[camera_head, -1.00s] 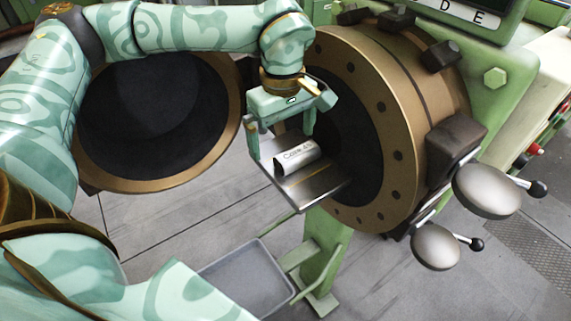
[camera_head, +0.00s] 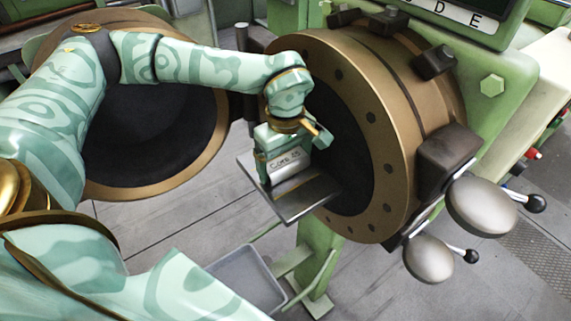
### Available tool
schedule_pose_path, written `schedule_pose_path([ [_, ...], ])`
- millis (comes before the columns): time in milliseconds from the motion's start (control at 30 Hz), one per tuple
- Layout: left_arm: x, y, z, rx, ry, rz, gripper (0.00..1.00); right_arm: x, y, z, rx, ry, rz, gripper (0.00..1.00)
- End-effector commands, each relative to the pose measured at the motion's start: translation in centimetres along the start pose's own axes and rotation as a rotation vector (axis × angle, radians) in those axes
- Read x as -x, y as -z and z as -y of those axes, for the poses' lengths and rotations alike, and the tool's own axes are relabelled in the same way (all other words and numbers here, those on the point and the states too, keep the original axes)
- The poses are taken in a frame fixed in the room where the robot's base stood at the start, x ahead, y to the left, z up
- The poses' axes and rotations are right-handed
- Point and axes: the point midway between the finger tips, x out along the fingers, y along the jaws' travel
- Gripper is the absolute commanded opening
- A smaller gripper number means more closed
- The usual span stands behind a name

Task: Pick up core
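The core (camera_head: 285,164) is a short silver-white cylinder with dark handwriting on its side. It lies on a flat metal tray (camera_head: 299,200) in front of the dark round opening of the extruder. My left gripper (camera_head: 284,160) points down over the core, with its two fingers at the core's two ends. The fingers look close to the ends, but I cannot tell whether they press on them. The core appears to rest on the tray. My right gripper is not in view.
The extruder's bronze bolted ring (camera_head: 385,150) stands just right of the tray. Rounded metal knobs with levers (camera_head: 482,207) stick out at the lower right. A second round bronze-rimmed opening (camera_head: 150,188) is behind my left arm. A grey bin (camera_head: 245,278) sits below on the floor.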

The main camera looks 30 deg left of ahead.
Motion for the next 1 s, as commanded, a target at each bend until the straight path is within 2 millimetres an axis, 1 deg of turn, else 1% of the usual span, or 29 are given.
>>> schedule_pose_path([
  [367, 0.4, 0.0, -0.1, 0.000, -0.004, 0.000, 0.56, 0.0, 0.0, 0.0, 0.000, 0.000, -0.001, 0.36],
  [467, 1.2, 0.0, -0.1, 0.001, -0.004, 0.000, 0.56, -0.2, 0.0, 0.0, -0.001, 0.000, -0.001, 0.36],
  [567, 2.7, 0.1, -0.2, 0.001, -0.007, -0.002, 0.56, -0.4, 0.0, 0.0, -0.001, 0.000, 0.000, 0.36],
  [600, 3.6, -0.1, 0.0, 0.000, -0.007, -0.001, 0.56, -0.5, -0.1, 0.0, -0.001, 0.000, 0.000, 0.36],
  [667, 4.8, -0.8, 0.9, -0.003, -0.007, 0.000, 0.56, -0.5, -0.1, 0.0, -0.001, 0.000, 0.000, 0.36],
  [833, 9.1, -2.9, 3.8, -0.003, -0.008, -0.002, 0.56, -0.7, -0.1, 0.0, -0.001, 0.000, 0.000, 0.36],
  [1000, 10.9, -5.7, 7.6, -0.004, -0.004, -0.002, 0.56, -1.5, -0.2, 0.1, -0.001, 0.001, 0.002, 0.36],
])
